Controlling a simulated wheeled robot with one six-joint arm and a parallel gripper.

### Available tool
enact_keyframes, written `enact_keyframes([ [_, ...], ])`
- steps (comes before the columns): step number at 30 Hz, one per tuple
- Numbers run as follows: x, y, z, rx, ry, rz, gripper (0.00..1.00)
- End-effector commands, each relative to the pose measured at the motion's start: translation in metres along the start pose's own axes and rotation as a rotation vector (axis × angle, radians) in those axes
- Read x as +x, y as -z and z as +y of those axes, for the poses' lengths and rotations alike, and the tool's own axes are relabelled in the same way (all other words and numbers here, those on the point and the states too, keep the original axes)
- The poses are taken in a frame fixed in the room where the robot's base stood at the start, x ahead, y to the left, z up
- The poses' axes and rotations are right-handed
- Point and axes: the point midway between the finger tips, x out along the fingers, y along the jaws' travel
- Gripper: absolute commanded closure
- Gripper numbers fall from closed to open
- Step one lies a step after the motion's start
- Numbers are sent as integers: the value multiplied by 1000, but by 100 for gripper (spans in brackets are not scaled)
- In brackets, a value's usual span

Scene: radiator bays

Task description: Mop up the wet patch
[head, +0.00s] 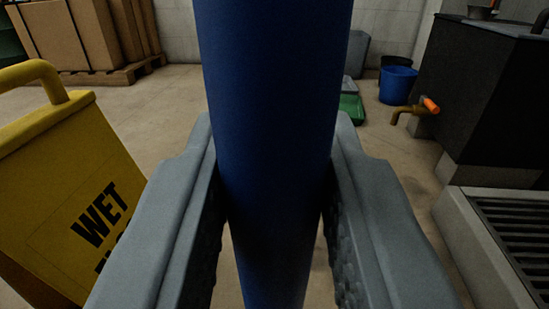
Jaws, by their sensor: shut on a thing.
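My gripper (275,190) is shut on a thick blue pole (272,90), which looks like a mop handle. The pole stands close to upright between the two grey fingers and runs out of the top and bottom of the view. Its lower end is hidden, so I cannot see a mop head. A yellow wet-floor sign (75,200) stands close at the left, partly cut off by the frame. I cannot make out a wet patch on the floor that shows.
Cardboard boxes (75,35) stand on a pallet at the back left. A blue bucket (397,84) and a green tray (351,109) are behind at right. A dark tank (490,90) with an orange-handled tap (415,109) and a floor grate (515,235) lie right. Floor at centre left is clear.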

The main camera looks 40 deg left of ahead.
Motion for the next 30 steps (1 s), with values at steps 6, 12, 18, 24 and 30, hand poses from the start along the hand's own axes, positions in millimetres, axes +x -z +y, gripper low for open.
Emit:
enact_keyframes([
  [6, 0, -2, 0, 0, 0, 1, 100],
  [12, 0, -5, 0, 0, 0, 1, 100],
  [18, 0, -5, 0, -1, 0, 1, 100],
  [24, 9, -6, -2, -1, 1, 1, 100],
  [30, 22, -6, -4, 0, 1, 1, 100],
])
